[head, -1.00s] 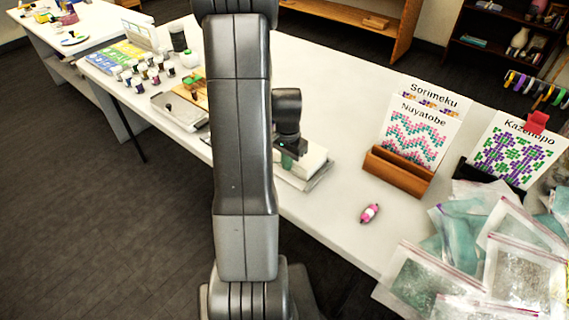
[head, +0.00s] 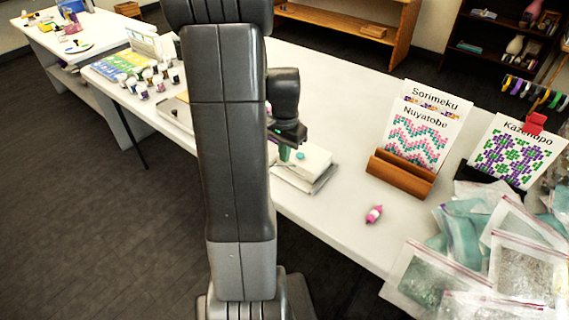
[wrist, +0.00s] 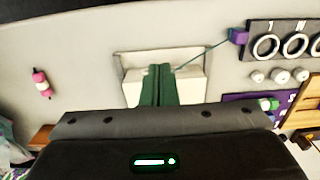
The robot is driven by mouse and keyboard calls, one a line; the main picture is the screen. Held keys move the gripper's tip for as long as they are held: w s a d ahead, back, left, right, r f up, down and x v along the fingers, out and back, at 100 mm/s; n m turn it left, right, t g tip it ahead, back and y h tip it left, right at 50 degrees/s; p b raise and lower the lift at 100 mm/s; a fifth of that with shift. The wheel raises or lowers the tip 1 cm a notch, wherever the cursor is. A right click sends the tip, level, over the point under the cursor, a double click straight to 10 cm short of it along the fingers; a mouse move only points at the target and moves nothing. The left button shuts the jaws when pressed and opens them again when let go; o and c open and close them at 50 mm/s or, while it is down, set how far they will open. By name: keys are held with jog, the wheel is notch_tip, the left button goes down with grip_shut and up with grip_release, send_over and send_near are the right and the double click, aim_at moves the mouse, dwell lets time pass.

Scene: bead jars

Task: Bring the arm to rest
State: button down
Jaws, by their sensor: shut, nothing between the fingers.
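My gripper shows at the bottom middle of the wrist view, with its two green fingers (wrist: 159,84) together and nothing between them. In the head view my gripper (head: 285,152) is partly hidden behind my own arm. It hangs near a white block on a grey base (head: 318,165) on the table, and I cannot tell how far above it. The same white block (wrist: 191,88) lies behind the fingers in the wrist view.
The white table (head: 340,215) holds a wooden card stand (head: 400,176), a pink bead piece (head: 374,214) and clear bags (head: 435,275) at the right. Several small jars (head: 145,83) stand at the left. The wrist view also shows a dark panel with white rings (wrist: 283,40). The table's front middle is bare.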

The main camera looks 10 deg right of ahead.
jog(key=shift+r, duration=0.9)
